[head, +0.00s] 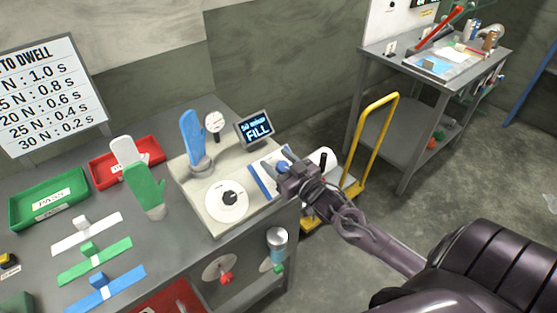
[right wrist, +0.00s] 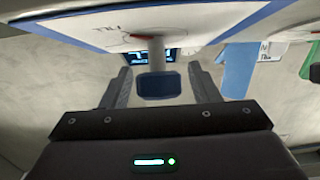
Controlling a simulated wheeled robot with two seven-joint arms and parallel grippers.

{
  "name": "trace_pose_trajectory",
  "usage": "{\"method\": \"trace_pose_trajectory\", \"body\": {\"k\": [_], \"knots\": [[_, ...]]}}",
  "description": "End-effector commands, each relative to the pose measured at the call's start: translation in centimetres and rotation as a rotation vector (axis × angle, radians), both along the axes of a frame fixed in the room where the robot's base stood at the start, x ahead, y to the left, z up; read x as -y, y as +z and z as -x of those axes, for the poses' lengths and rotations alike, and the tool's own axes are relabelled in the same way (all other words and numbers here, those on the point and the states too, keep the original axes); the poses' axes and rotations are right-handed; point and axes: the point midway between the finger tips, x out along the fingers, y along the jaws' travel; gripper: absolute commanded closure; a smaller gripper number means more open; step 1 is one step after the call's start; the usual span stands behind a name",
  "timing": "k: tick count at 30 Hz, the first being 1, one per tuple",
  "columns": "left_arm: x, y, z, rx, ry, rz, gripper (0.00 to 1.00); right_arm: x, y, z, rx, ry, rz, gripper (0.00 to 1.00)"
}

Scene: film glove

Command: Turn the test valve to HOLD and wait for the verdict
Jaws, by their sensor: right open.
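A white panel with a blue border (head: 262,180) stands at the right end of the bench. The right wrist view shows this panel (right wrist: 95,25) with partly legible lettering and a blue handle (right wrist: 158,84) on a pale stem, apparently the test valve. My right gripper (head: 286,166) is at the panel. Its open fingers (right wrist: 162,88) lie on either side of the blue handle; contact cannot be told. The display (head: 257,130) reads FILL. A blue glove (head: 193,133) stands upright on the fixture, beside a round gauge (head: 213,121). My left gripper is out of view.
Green (head: 48,200) and red trays (head: 127,163), a green glove (head: 146,187) and several colored strips occupy the bench's left. A yellow-handled cart (head: 377,130) stands behind my right gripper.

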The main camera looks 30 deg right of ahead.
Motion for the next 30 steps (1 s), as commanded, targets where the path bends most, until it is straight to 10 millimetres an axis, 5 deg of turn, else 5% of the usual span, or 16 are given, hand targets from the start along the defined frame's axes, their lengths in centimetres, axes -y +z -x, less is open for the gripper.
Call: {"method": "trace_pose_trajectory", "body": {"k": [7, 18, 30], "knots": [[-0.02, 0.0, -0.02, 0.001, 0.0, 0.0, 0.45, -0.04, -0.05, -0.07, -0.001, 0.0, 0.0, 0.45], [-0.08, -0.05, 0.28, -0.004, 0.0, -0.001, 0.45, -0.02, -0.03, -0.06, 0.0, 0.0, 0.0, 0.89], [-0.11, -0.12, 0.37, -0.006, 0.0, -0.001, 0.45, -0.09, -0.02, -0.06, 0.004, 0.078, 0.047, 0.89]]}}
